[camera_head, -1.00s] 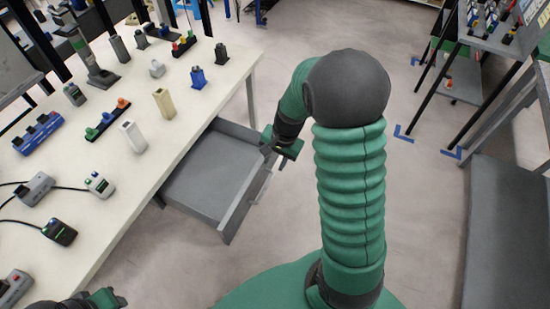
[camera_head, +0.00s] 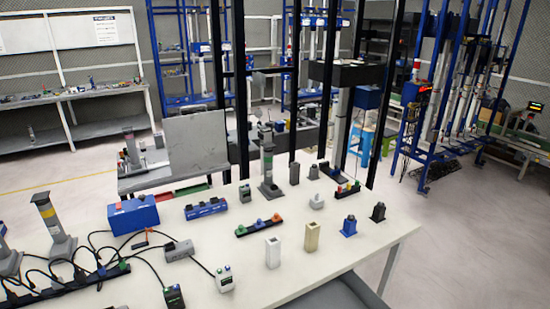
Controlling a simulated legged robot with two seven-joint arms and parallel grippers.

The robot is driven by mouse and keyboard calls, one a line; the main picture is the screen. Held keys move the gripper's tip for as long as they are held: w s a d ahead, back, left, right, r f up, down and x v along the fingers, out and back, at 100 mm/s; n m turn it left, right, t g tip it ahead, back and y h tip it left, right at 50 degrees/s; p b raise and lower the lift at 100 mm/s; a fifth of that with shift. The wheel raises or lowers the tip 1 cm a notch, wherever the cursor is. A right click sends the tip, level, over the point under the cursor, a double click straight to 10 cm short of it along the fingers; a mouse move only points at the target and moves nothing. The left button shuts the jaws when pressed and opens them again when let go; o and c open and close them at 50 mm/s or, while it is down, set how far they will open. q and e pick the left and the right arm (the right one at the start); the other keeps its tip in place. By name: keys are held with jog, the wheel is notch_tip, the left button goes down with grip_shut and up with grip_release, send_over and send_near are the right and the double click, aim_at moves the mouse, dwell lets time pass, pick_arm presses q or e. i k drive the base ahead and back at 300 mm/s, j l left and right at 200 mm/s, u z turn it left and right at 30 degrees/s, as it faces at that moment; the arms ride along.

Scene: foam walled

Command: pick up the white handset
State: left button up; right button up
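A white handset-like device (camera_head: 225,279) with small buttons on top stands on the white table, near its front edge. A black cable runs to it from the left. A similar black device (camera_head: 174,297) stands to its left, partly cut by the bottom edge. A plain white upright block (camera_head: 273,252) and a beige one (camera_head: 312,236) stand to its right. Neither of my grippers is in view, so their places relative to the white device cannot be seen.
The white table (camera_head: 390,232) carries a blue box (camera_head: 133,215), a grey cabled box (camera_head: 178,250), a black strip with coloured buttons (camera_head: 258,226), a blue upright piece (camera_head: 349,226) and a grey post (camera_head: 268,172). Black uprights rise behind. Floor (camera_head: 450,250) at right is clear.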

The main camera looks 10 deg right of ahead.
aim_at(225, 281)
jog(key=k+l+z, duration=0.15)
jog(key=z, duration=0.2)
jog(key=l+z, duration=0.4)
jog(key=k+j, duration=0.05)
jog(key=j, duration=0.05)
